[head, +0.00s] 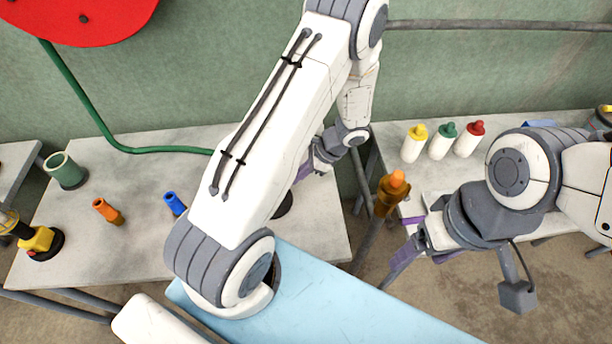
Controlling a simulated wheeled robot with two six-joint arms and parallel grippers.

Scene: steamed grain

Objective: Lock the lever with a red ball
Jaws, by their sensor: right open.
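I see no lever with a red ball in the head view. My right gripper (406,240) comes in from the right, its purple fingers apart and nothing between them. Just above and left of it is a brown piece with an orange top (391,190); I cannot tell whether they touch. My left arm crosses the middle of the view and bends down behind itself. My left gripper (306,170) is over the back right of the left table, mostly hidden by the arm, with a bit of purple finger showing.
The left grey table (120,180) holds a green cup (65,170), an orange piece (108,211), a blue piece (174,203) and a yellow-black device (40,242). Yellow, green and red-capped bottles (440,142) stand on the right table. A red disc (85,18) hangs top left.

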